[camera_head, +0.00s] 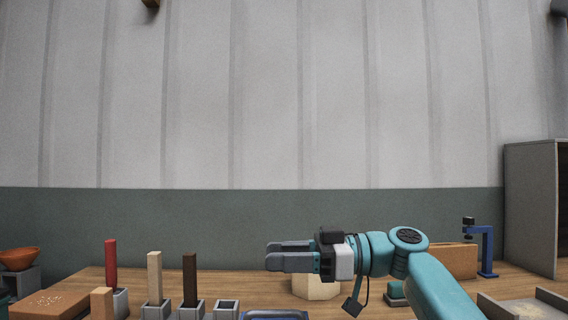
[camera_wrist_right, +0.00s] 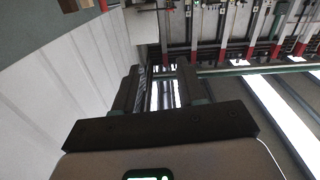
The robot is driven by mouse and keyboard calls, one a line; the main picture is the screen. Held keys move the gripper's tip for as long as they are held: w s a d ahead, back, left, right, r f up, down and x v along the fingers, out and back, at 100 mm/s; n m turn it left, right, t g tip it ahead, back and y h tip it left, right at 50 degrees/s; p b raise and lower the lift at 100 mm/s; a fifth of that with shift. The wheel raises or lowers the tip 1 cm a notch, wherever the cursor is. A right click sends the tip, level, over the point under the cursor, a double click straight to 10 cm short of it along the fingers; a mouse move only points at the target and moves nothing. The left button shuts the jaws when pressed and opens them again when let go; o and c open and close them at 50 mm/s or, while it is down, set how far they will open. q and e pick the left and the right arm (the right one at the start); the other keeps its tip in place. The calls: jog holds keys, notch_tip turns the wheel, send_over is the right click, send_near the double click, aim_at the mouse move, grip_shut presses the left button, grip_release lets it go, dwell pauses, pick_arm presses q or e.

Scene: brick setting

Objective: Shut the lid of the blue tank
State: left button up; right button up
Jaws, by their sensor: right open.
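A dark blue rim (camera_head: 273,314) shows at the bottom edge of the head view, cut off by the frame. It may be part of the blue tank, but I cannot tell, and no lid can be made out. My right gripper (camera_head: 270,255) is open and empty, pointing left above and behind the blue rim, apart from it. In the right wrist view its two dark fingers (camera_wrist_right: 160,75) stand apart with nothing between them. My left gripper is not in view.
Red (camera_head: 111,265), cream (camera_head: 154,276) and dark brown (camera_head: 190,278) bars stand upright in grey holders on the wooden table. A pale block (camera_head: 316,287) sits beneath my right gripper. A blue stand (camera_head: 487,250) and a grey cabinet (camera_head: 530,205) are at right.

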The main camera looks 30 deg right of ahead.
notch_tip(320, 180, up, 12)
jog(key=p, duration=0.8)
jog(key=shift+f, duration=0.15)
